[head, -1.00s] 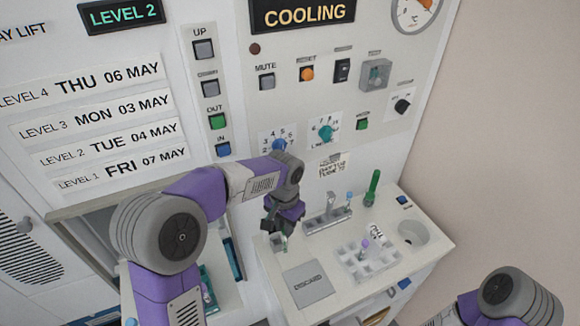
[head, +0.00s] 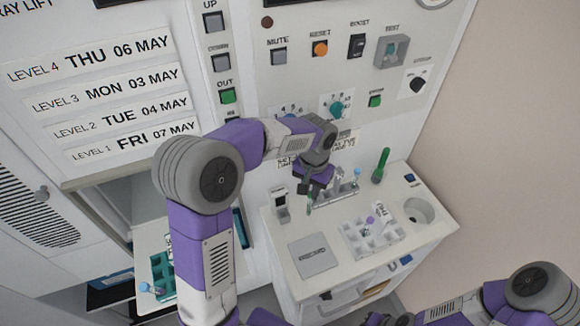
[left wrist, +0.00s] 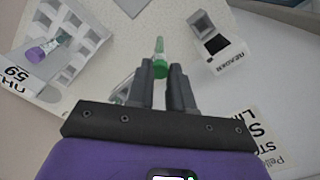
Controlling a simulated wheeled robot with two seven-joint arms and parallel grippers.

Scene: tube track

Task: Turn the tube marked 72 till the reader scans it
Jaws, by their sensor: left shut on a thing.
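My left gripper (head: 312,190) is shut on a green-capped tube (head: 309,207), held above the counter. The tube (left wrist: 159,58) points away from the fingertips (left wrist: 167,72) in the left wrist view. I cannot read a number on it. The reader (head: 281,205), a small white block with a dark window, stands left of the tube in the head view. In the left wrist view the reader (left wrist: 215,42) is to the right of the tube and apart from it.
A white rack (head: 362,248) holds a purple-capped tube (head: 370,221). The discard plate (head: 314,256) lies at the counter front. A metal stand (head: 345,190), a tall green tube (head: 380,165) and a round hole (head: 418,211) are further right. A teal tray (head: 163,275) is at lower left.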

